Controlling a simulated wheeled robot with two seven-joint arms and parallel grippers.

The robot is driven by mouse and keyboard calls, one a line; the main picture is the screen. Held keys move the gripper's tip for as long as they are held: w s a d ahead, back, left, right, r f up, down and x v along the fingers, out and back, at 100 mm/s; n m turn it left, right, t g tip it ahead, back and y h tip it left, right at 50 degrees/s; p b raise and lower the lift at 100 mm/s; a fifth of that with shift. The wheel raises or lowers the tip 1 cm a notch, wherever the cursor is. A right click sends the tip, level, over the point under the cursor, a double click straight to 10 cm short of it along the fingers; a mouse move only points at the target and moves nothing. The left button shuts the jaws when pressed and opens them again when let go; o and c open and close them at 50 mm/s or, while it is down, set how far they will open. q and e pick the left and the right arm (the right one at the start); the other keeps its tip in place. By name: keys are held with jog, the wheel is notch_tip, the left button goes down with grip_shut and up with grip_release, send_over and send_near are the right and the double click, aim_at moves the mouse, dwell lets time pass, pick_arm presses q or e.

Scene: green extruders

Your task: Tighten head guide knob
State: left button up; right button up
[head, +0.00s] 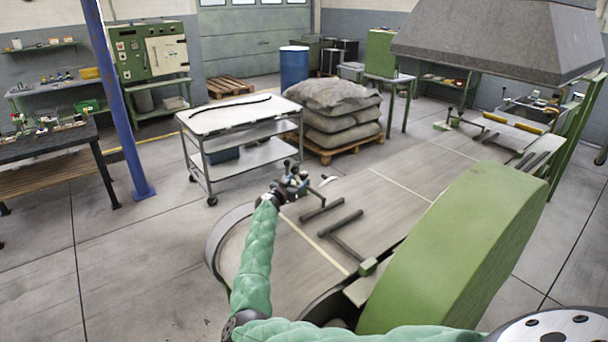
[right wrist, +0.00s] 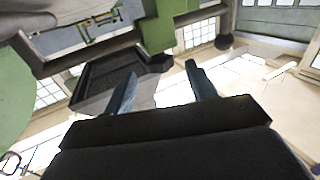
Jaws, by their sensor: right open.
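A dark knob (right wrist: 159,63) shows beyond the gap between the fingertips, below a green block (right wrist: 158,28). A second dark round knob (right wrist: 224,41) is to the right of the block. I cannot tell which is the head guide knob, or how far it is from the fingers.
A large green housing (head: 460,245) stands to the right of my right forearm. Dark rods (head: 340,224) lie over the belt near the gripper. A white-topped cart (head: 238,115) and stacked sacks (head: 335,115) stand behind. The floor left of the belt is clear.

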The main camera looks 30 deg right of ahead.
aim_at(304, 173)
pick_arm(q)
jog(key=shift+s+a+p, duration=0.2)
jog(key=shift+s+p, duration=0.15)
jog(key=shift+s, duration=0.7)
jog(key=shift+s+a+p, duration=0.15)
jog(key=shift+s+p, duration=0.2)
jog(key=shift+s, duration=0.7)
pick_arm(e)
jog(key=shift+x, duration=2.75)
pick_arm(q)
jog(key=shift+w, duration=0.15)
pick_arm(e)
jog(key=shift+c, duration=0.5)
